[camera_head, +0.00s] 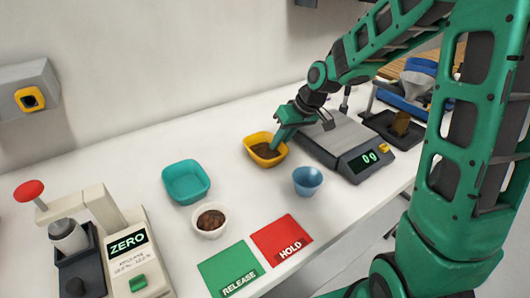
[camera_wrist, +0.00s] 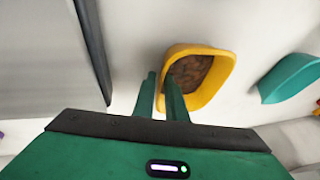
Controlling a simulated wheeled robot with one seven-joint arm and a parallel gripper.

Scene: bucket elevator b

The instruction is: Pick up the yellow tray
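The yellow tray (camera_head: 251,138) stands on the white counter and holds brown contents. It also shows in the wrist view (camera_wrist: 228,62), upper middle. My gripper (camera_head: 278,143) reaches down at the tray's right rim in the head view. The right finger overlaps the tray's near-left wall and inside; the left finger is outside the tray. Whether either finger touches the wall is unclear.
A scale (camera_head: 345,146) reading 0 stands close right of the gripper. A teal tray (camera_head: 186,182), a white bowl (camera_head: 211,232) with brown contents and a blue cup (camera_head: 308,181) stand nearby. Green RELEASE (camera_head: 230,267) and red HOLD (camera_head: 280,238) pads lie in front. A ZERO device (camera_head: 128,245) stands left.

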